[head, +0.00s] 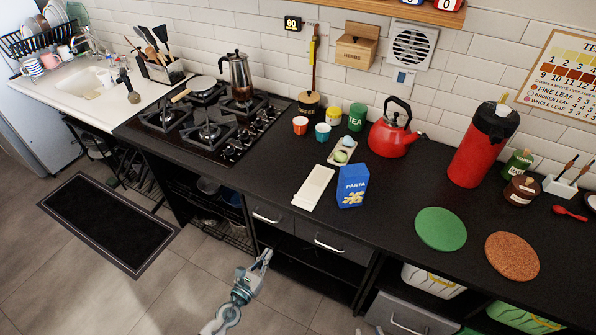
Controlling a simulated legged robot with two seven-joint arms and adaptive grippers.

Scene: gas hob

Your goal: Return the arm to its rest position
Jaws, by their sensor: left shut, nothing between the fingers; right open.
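My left gripper (263,258) is in the lower middle of the head view, in front of the counter's drawers. Its arm comes up from the bottom edge. Its fingers are together with nothing between them. It is below the level of the black countertop (280,234) and apart from the objects on it. I cannot tell whether it touches a drawer front. Only the fingertips of my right gripper (369,331) show, at the bottom edge, set apart and open. The rest of the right arm is out of view.
The gas hob (180,143) carries a moka pot (237,78). Drawer handles (334,248) face my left gripper.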

